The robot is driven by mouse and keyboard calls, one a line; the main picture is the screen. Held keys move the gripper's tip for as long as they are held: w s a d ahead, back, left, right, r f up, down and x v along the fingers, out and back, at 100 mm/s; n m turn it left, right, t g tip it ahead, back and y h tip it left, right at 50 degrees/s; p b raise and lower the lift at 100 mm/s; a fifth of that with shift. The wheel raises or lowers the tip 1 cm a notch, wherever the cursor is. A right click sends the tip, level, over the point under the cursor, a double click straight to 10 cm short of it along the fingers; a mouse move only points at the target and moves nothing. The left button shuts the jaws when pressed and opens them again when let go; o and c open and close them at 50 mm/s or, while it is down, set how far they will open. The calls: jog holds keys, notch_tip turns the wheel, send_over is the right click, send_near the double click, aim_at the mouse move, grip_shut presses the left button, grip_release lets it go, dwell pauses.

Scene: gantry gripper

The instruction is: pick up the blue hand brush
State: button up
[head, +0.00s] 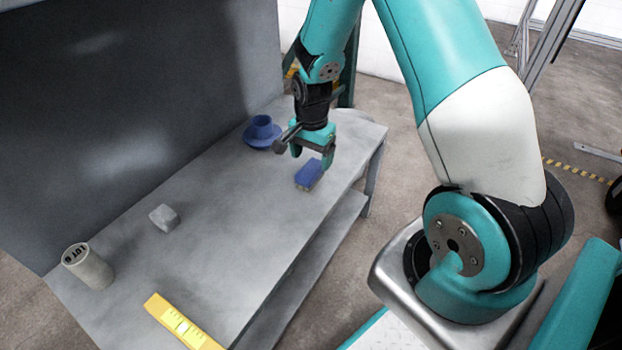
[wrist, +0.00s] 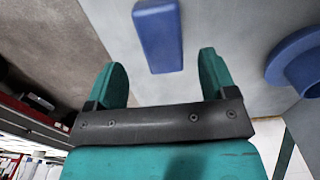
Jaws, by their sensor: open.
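The blue hand brush (head: 309,174) lies on the grey table, near its front edge toward the far end. In the head view its blue back faces up over a paler lower part. It also shows in the wrist view (wrist: 158,36), beyond the fingertips and roughly between their lines. My gripper (head: 312,160) is above the table just behind the brush, with its fingers pointing down. In the wrist view both teal fingers (wrist: 160,75) are spread apart with nothing between them. The exact height of the fingertips above the brush is hard to tell.
A grey block (head: 164,217), a labelled cylinder (head: 88,268) and a yellow level (head: 182,322) are farther left. A dark panel (head: 130,110) backs the table (head: 235,235).

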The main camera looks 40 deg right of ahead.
aim_at(310, 168)
jog(key=shift+w+a+f+b, duration=0.1)
jog(key=shift+f+b, duration=0.55)
jog(key=shift+f, duration=0.75)
jog(key=shift+a+f+b, duration=0.1)
jog(key=shift+f+b, duration=0.55)
jog(key=shift+f, duration=0.7)
jog(key=shift+f, duration=0.25)
jog(key=shift+c, duration=0.3)
jog(key=c, duration=1)
